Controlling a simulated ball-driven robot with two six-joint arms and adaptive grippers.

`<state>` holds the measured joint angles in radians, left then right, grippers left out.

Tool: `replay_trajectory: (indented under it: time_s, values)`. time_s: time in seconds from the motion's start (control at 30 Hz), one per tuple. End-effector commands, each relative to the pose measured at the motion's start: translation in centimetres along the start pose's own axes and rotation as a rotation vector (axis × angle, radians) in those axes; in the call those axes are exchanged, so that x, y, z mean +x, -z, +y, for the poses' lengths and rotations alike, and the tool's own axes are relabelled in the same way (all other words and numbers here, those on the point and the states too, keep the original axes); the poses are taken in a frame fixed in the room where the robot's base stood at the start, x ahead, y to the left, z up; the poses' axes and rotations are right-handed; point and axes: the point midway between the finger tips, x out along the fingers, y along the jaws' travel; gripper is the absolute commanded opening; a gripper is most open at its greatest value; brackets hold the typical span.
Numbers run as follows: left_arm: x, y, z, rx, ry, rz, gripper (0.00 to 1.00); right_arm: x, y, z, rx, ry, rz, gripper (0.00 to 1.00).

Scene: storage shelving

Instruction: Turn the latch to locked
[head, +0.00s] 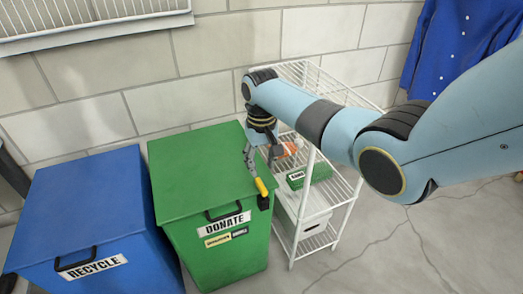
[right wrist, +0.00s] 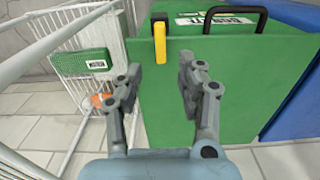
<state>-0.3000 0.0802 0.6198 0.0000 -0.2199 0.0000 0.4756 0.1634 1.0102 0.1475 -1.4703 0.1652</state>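The latch is a yellow handle (head: 262,187) on a black base (head: 264,202) at the front right corner of the green DONATE bin (head: 185,170). In the right wrist view, the yellow handle (right wrist: 160,48) hangs straight below its black base (right wrist: 158,18) in the picture. My right gripper (head: 262,160) is over the bin's right edge, close to the handle. In the right wrist view, its two fingers (right wrist: 160,72) are spread, with the handle showing in the gap, just beyond the tips. Nothing is held; contact cannot be told. My left gripper is not in view.
A white wire shelf (head: 345,190) stands right of the bin, holding a green box (head: 308,175), an orange item (head: 290,149) and a white bin (head: 312,215). A blue RECYCLE bin (head: 90,215) stands at left. A black handle (head: 222,213) is beside the latch. Floor at right is clear.

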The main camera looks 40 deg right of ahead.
Motion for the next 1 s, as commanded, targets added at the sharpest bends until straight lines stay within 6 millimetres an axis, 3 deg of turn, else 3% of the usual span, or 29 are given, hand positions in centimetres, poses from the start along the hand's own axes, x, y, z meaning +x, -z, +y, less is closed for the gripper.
replay_trajectory:
  time_s: [0.1,0.33,0.87,1.0]
  values:
    - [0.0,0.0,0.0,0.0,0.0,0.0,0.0,-2.1,0.0,0.0,-0.001,0.0,0.003,0.38]
    - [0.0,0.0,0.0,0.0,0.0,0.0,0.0,-4.0,-0.1,0.0,-0.001,-0.001,-0.001,0.38]
    - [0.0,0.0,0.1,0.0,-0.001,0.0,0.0,-4.1,0.0,0.0,0.0,0.0,-0.001,0.38]
    - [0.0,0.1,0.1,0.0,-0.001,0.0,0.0,-2.5,-1.8,0.3,-0.001,-0.007,-0.034,0.38]
